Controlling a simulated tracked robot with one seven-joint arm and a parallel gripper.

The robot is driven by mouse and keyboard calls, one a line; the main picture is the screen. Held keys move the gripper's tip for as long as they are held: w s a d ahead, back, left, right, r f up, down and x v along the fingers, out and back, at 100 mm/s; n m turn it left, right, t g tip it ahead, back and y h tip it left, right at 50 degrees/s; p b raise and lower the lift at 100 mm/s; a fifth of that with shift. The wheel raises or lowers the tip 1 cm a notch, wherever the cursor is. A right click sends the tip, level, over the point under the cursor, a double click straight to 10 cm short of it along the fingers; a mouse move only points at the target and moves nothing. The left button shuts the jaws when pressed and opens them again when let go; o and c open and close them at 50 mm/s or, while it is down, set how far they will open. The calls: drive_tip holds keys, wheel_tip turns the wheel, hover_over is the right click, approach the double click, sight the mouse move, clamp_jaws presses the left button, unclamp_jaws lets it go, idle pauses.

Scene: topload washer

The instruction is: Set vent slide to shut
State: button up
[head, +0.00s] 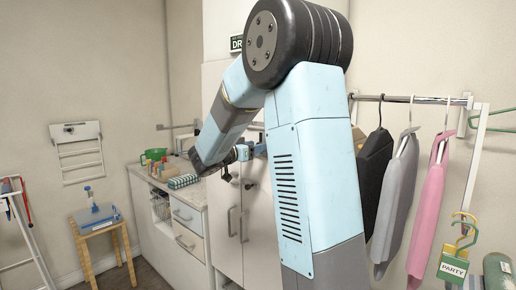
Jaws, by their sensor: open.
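I cannot make out a vent slide or a washer in the head view; my large blue and grey arm covers the middle of the picture. My gripper (257,150) shows small at the far end of the arm, in front of the tall white cabinet (232,190). It is open, and I see nothing held in it. Its fingertips are partly hidden by the arm, and I cannot tell whether they touch anything.
A counter (196,196) with a green bowl (155,155) and a striped cloth item (183,181) is at left. A wooden stool (104,228) and a rack (22,225) stand farther left. Garments (398,195) hang from a rail (415,99) at right, near my arm.

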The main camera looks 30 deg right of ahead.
clamp_jaws()
idle(0.4)
